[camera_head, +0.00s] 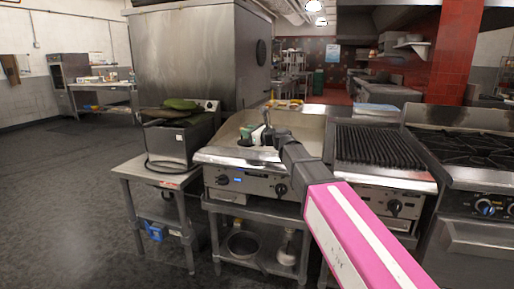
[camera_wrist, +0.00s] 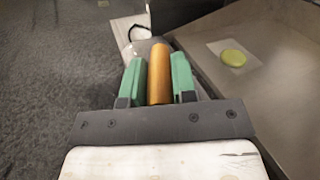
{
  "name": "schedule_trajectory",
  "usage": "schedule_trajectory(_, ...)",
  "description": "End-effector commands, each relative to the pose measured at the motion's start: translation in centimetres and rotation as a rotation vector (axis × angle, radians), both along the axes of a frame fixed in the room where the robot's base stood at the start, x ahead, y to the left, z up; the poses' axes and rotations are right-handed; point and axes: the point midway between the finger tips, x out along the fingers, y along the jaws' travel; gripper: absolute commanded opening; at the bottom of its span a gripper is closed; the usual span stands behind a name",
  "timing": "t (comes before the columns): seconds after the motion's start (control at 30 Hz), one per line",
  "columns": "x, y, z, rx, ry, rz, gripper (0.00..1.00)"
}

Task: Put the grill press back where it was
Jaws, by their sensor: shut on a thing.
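The grill press shows in the wrist view as an orange-brown wooden handle (camera_wrist: 159,76), upright between two green fingers. My gripper (camera_wrist: 158,70) is shut on this handle. A pale rounded shape lies just beyond the handle; I cannot tell if it is part of the press. In the camera_head view my gripper (camera_head: 255,133) is over the front left part of the flat griddle (camera_head: 228,143). The press itself is too small and too covered by my arm to make out there.
A yellow-green round item (camera_wrist: 233,58) lies on a pale square on the griddle. Left of the griddle, a side table (camera_head: 130,170) bears a steel fryer-like box (camera_head: 170,143). A ridged grill (camera_head: 378,147) and a burner range (camera_head: 465,148) stand to the right. Floor at left is clear.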

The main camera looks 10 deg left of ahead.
Motion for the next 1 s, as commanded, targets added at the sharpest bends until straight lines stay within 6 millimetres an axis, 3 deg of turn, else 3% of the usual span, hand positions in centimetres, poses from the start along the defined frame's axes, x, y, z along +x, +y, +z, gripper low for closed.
schedule_trajectory(0.1,2.2,-1.0,-1.3,0.002,0.002,-0.003,0.00)
schedule_trajectory(0.33,4.5,-2.4,-3.0,0.002,0.000,-0.001,0.00)
schedule_trajectory(0.57,4.9,-2.7,-3.7,0.003,0.001,0.000,0.00)
schedule_trajectory(0.83,4.8,-2.7,-6.6,0.002,0.001,0.000,0.00)
schedule_trajectory(1.0,4.8,-2.7,-7.3,0.002,0.000,0.000,0.00)
